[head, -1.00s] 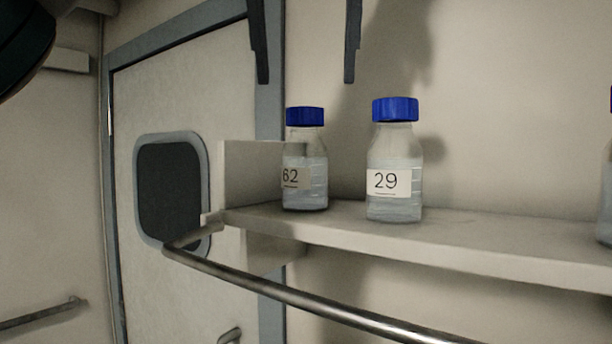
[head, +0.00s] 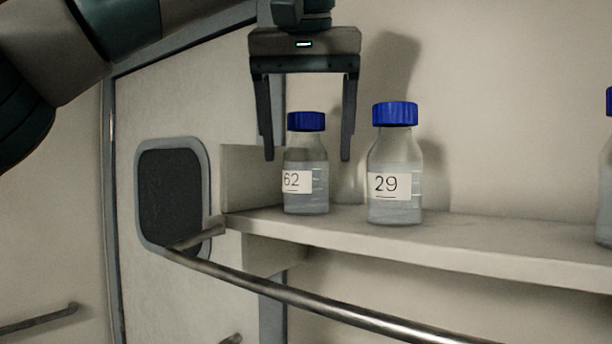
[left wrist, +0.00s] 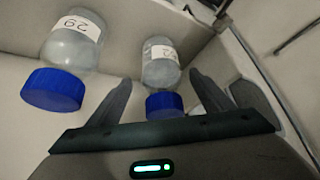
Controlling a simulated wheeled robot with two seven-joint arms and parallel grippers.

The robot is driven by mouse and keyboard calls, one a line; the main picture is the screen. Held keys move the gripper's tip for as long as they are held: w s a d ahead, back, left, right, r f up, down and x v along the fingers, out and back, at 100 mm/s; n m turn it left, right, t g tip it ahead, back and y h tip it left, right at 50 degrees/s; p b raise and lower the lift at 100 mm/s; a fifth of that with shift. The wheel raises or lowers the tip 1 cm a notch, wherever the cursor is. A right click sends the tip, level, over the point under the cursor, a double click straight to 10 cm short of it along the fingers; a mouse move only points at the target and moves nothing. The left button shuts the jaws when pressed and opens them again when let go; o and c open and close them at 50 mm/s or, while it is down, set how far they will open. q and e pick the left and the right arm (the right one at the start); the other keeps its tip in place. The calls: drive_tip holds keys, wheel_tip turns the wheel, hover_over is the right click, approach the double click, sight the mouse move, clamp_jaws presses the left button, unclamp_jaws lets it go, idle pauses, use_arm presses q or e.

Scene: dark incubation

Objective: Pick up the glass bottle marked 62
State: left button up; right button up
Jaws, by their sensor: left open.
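The glass bottle marked 62 (head: 305,184) stands upright on the shelf, with a blue cap and clear contents. It also shows in the left wrist view (left wrist: 161,72), between the fingers. My left gripper (head: 308,158) is open, pointing down over this bottle, one finger on each side of its cap in the head view. I see no contact with the glass. A similar bottle marked 29 (head: 395,205) stands just right of it, outside the fingers; it also shows in the left wrist view (left wrist: 75,48). My right gripper is not in view.
The pale shelf (head: 480,238) has a metal rail (head: 290,294) along its front. A short panel (head: 245,178) stands at the shelf's left end. Another blue-capped bottle (head: 606,205) is cut off at the right edge. The shelf between it and bottle 29 is clear.

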sight(305, 167)
use_arm(q)
drive_tip(key=shift+s+p+x, duration=0.15)
drive_tip(key=shift+p+x, duration=0.25)
drive_tip(key=shift+x, duration=0.65)
drive_tip(key=shift+s+p+x, duration=0.1)
drive_tip(key=shift+p+x, duration=0.25)
drive_tip(key=shift+x, duration=0.75)
drive_tip(key=shift+w+a+f, duration=0.15)
drive_tip(key=shift+w+f, duration=0.15)
drive_tip(key=shift+f, duration=0.3)
drive_tip(key=shift+s, duration=0.1)
drive_tip(key=c, duration=1.5)
drive_tip(key=shift+r, duration=0.15)
